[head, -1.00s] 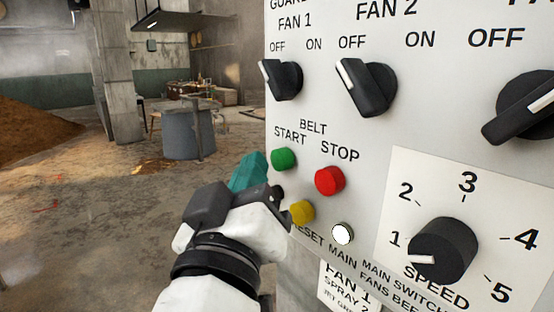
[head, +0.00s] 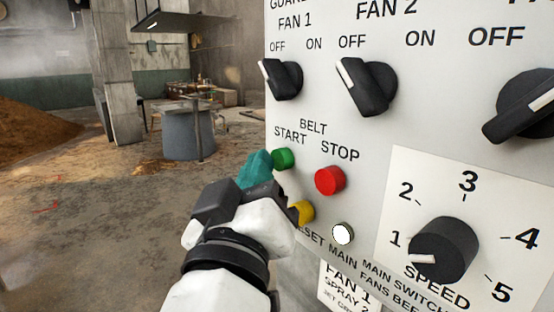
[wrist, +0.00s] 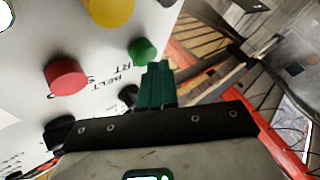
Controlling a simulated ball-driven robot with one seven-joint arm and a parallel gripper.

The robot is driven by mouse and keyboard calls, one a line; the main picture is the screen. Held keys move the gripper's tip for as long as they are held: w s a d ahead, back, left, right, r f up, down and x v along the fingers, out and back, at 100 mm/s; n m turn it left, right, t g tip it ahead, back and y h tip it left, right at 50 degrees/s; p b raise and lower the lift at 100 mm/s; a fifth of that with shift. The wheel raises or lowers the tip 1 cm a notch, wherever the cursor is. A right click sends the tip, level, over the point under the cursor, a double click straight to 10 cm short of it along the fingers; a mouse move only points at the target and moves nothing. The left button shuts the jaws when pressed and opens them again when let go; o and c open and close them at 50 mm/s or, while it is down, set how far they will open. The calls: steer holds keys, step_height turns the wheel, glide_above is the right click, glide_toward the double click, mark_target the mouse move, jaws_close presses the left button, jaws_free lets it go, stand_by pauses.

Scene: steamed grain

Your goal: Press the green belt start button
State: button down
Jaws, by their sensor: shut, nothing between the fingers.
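The green belt start button (head: 283,158) sits on the pale panel under the word START, left of the red stop button (head: 330,180). My gripper (head: 259,162) has teal fingers, shut and empty, with their tips at the left side of the green button in the head view. In the wrist view the green button (wrist: 143,51) shows just beyond and left of the fingertips (wrist: 158,66). I cannot tell whether the tips touch it. The yellow button (head: 303,212) is just below, partly hidden by my gripper.
A white button (head: 343,233) and the black speed knob (head: 443,250) are at the lower right of the panel. Black fan switches (head: 281,79) stick out above. Open floor lies left of the panel, with a grey drum (head: 186,135) farther back.

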steer(key=shift+w+d, duration=0.3)
steer(key=shift+d, duration=0.15)
stand_by(0.6)
steer(key=shift+s+a, duration=0.55)
steer(key=shift+a, duration=0.25)
steer(key=shift+s+a+b, duration=0.15)
steer(key=shift+s+a, duration=0.55)
steer(key=shift+a, duration=0.35)
steer(key=shift+s+a+b, duration=0.15)
steer(key=shift+s+a, duration=0.55)
steer(key=shift+a, duration=0.3)
